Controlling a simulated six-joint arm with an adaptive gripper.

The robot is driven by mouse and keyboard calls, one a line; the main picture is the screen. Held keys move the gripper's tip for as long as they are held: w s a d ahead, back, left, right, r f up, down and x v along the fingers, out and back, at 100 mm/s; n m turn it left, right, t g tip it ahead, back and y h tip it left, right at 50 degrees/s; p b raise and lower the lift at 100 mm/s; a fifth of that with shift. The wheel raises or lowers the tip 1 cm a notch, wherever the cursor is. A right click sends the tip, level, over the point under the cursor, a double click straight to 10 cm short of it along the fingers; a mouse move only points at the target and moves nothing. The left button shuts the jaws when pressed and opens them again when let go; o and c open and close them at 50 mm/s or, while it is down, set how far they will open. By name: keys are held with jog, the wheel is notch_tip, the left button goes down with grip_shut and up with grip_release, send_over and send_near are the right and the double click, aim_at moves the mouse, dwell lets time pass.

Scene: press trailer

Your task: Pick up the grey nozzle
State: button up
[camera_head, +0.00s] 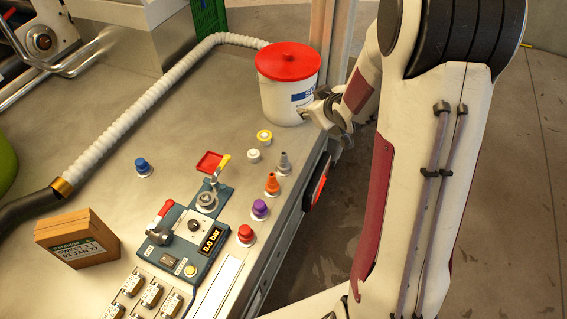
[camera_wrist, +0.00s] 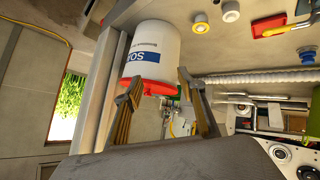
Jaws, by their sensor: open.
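The grey nozzle (camera_head: 284,162) is a small cone standing upright on a round base near the right edge of the bench in the head view. An orange cone nozzle (camera_head: 272,184) stands just in front of it. My gripper (camera_head: 322,112) is beyond the grey nozzle, up and to the right in the picture, beside the white bucket. I cannot make out the grey nozzle in the wrist view.
The white bucket (camera_head: 285,98) with a red lid stands close to my gripper; it also shows in the wrist view (camera_wrist: 155,48). White (camera_head: 253,155), yellow-ringed (camera_head: 264,137), purple (camera_head: 260,209) and red (camera_head: 246,235) pieces stand nearby. A pressure device (camera_head: 185,245) is left.

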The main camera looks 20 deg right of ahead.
notch_tip(320, 180, down, 11)
jog(key=w+n+t+y, duration=0.1)
jog(key=w+y, duration=0.1)
jog(key=y, duration=0.1)
jog(key=t+y, duration=0.5)
send_near(288, 162)
jog(key=shift+x, duration=1.8)
jog(key=shift+f, duration=0.1)
jog(key=shift+x, duration=1.35)
